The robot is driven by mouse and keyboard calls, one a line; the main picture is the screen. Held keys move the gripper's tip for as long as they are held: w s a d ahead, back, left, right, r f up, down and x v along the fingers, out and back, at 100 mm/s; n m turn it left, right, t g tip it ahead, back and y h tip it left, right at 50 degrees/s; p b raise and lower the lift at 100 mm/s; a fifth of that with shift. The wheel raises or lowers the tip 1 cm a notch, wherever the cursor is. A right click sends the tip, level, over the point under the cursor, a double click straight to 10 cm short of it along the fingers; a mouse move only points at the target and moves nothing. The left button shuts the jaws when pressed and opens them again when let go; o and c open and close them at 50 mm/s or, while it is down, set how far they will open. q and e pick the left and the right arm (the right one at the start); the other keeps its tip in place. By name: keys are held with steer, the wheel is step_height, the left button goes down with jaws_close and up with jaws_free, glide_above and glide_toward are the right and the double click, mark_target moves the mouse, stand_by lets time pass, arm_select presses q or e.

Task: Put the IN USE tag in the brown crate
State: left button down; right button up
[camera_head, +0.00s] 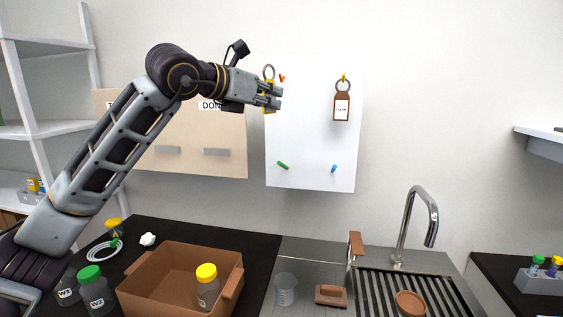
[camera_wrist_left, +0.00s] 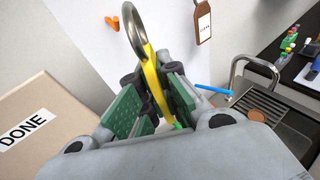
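A yellow tag with a metal ring, which I take as the IN USE tag (camera_head: 269,97), is between the fingers of my left gripper (camera_head: 269,95) in front of the white board. In the left wrist view the tag (camera_wrist_left: 155,85) shows nearly edge-on between the green finger pads, its ring upward. The ring looks clear of the orange peg (camera_head: 282,77). The gripper appears shut on the tag. Its lettering is not readable. The brown crate (camera_head: 165,290) stands open on the dark counter, well below the gripper. My right gripper is not in view.
A brown tag (camera_head: 342,107) hangs on the white board (camera_head: 310,140). A sink with a tall faucet (camera_head: 408,225) lies to the right.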

mark_target(274, 97)
arm_select(q)
steer(key=shift+w+d+p, duration=0.15)
steer(key=shift+w+p, duration=0.25)
steer(key=shift+w, duration=0.25)
steer(key=shift+w+d+p, duration=0.15)
steer(key=shift+w+p, duration=0.25)
steer(key=shift+w, duration=0.25)
steer(key=shift+w+d, duration=0.1)
steer(key=shift+w, duration=0.25)
